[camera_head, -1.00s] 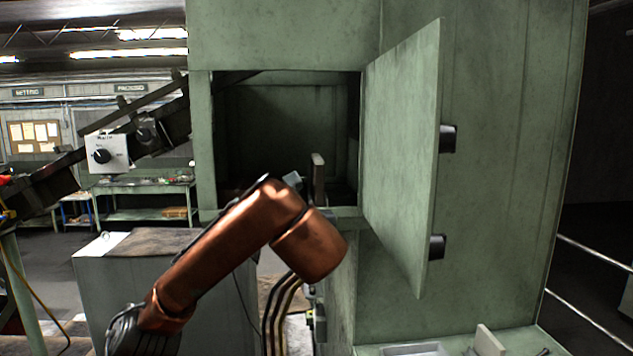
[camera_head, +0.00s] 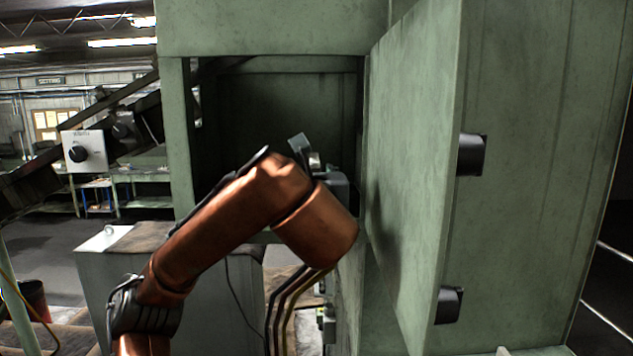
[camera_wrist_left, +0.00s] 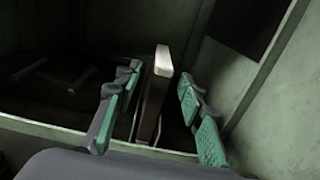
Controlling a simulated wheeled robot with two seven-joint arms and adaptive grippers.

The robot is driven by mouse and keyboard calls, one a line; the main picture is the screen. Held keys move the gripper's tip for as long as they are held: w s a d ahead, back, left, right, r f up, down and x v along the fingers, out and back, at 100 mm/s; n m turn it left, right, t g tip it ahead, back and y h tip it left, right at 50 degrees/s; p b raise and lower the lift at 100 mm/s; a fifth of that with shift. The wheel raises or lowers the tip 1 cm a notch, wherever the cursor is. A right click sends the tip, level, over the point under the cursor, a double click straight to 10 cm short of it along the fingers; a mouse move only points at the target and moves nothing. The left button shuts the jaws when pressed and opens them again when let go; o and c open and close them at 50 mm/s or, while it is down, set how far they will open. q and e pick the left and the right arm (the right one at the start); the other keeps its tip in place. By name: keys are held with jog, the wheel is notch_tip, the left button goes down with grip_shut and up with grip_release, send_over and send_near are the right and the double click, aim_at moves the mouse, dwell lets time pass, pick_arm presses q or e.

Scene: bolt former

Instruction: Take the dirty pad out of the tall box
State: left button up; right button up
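The dirty pad (camera_wrist_left: 153,100) stands upright in the left wrist view, a thin slab with a pale top edge and a brownish side. It is inside the open compartment of the tall green box (camera_head: 270,28). My left gripper (camera_wrist_left: 160,115) is open, with one green-padded finger on each side of the pad and gaps visible between. In the head view the left gripper (camera_head: 312,160) is at the compartment opening, and the arm and gripper hide most of the pad. My right gripper is not in view.
The box's door (camera_head: 412,170) stands open to the right of the opening, close to my left wrist. A grey cabinet (camera_head: 170,290) stands below left. A sloping dark rail with a white dial box (camera_head: 85,152) is at the left.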

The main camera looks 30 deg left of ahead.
aim_at(314, 159)
pick_arm(q)
jog(key=p+x, duration=0.2)
jog(key=x, duration=0.2)
jog(key=shift+w+a+p, duration=0.2)
jog(key=shift+w+p, duration=0.1)
jog(key=shift+w, duration=0.1)
jog(key=shift+f, duration=0.1)
jog(key=shift+c, duration=0.4)
jog(key=shift+d, duration=0.1)
grip_shut()
